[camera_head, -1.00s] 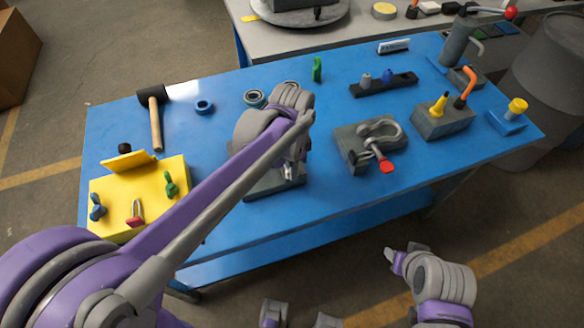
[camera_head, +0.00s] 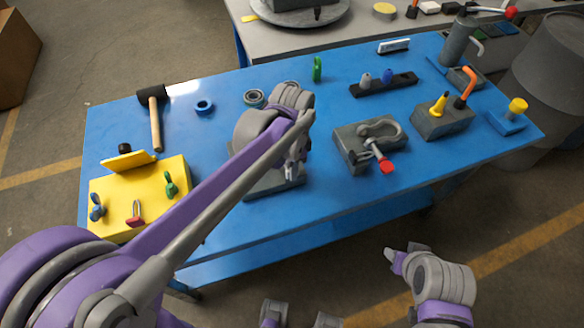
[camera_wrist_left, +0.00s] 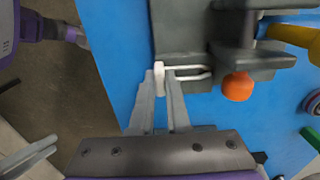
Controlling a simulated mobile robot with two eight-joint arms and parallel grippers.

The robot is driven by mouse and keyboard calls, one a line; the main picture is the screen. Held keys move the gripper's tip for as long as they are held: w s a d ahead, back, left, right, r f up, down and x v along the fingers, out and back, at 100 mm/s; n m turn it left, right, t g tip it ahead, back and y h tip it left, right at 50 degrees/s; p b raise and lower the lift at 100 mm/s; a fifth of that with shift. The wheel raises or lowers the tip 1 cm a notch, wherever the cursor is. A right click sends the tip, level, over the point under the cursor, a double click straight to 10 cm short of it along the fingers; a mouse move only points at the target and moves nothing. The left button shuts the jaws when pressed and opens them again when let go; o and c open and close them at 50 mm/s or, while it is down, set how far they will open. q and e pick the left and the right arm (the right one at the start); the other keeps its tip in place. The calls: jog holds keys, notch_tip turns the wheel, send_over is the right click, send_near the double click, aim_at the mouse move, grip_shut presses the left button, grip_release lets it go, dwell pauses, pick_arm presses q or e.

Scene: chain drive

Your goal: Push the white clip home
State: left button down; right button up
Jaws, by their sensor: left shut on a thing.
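The white clip (camera_wrist_left: 159,80) shows in the left wrist view as a short pale bar with two thin prongs reaching right over a grey block (camera_wrist_left: 180,42). The bar stands at the block's left edge; I cannot tell how deep the prongs sit. My left gripper (camera_wrist_left: 161,88) is shut on the clip's bar, one finger on each side. In the head view my left gripper (camera_head: 293,172) is over the grey block (camera_head: 268,190), and the arm hides much of both. My right gripper (camera_head: 392,256) is off the table's front; its jaws are unclear.
An orange ball (camera_wrist_left: 237,87) sits beside the prongs. On the blue table (camera_head: 225,225) stand a yellow block (camera_head: 155,195) at left, a grey block with a shackle (camera_head: 352,150) at right, and a mallet (camera_head: 155,125) behind. The table's front strip is clear.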

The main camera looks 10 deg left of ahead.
pick_arm(q)
jog(key=w+a, duration=0.2)
jog(key=w, duration=0.1)
jog(key=shift+s, duration=0.1)
dwell(0.3)
jog(key=c, duration=0.9)
grip_release()
jog(key=shift+r, duration=0.15)
notch_tip(320, 180, up, 10)
jog(key=shift+r+p, duration=0.25)
jog(key=shift+p, duration=0.1)
